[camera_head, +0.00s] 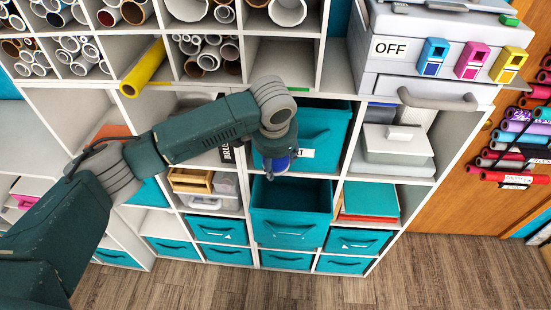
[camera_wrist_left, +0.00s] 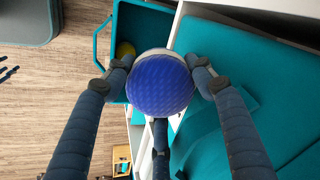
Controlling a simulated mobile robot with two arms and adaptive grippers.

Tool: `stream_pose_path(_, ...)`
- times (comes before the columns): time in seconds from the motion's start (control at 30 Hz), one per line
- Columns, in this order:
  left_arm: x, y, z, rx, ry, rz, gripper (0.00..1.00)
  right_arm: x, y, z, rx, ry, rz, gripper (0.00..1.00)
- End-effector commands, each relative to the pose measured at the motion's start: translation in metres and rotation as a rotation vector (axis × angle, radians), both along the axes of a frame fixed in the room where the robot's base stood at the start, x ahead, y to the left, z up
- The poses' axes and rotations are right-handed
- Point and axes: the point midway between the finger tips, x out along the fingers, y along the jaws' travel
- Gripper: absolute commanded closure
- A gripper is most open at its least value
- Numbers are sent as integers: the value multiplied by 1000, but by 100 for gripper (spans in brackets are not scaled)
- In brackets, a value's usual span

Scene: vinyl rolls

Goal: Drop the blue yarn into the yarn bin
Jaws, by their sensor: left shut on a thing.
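The blue yarn (camera_wrist_left: 162,84) is a round ball that fills the middle of the left wrist view. My left gripper (camera_head: 279,160) is shut on it, with fingers on both sides of the ball. In the head view only a small part of the blue yarn (camera_head: 280,164) shows under the gripper. A teal bin (camera_head: 290,234) is pulled out of the shelf just below the gripper, open at the top. I take it for the yarn bin; its label is not readable. In the left wrist view the bin (camera_wrist_left: 118,22) lies behind the ball, with a yellowish round thing (camera_wrist_left: 125,50) inside.
Another teal bin (camera_head: 325,125) sits in the cubby above, close behind the gripper. Vinyl rolls fill the upper cubbies, and a yellow roll (camera_head: 143,68) sticks out. A grey machine (camera_head: 430,50) stands on top at right. Wooden floor is clear in front.

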Motion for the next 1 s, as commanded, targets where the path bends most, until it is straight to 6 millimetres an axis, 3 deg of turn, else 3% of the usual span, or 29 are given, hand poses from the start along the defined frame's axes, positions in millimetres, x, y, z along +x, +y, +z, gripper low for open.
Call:
stream_pose_path(0.07,0,0,5,0,-1,3,71,0,-2,11,-2,0,0,60)
stream_pose_path(0.57,0,0,-52,1,0,2,71,1,-7,-10,-8,-2,-1,60)
stream_pose_path(0.7,0,-1,-45,-2,-1,3,71,1,-7,10,-8,-1,-1,60)
stream_pose_path(1.0,0,0,-48,0,-1,2,71,1,-6,21,-7,-1,-1,60)
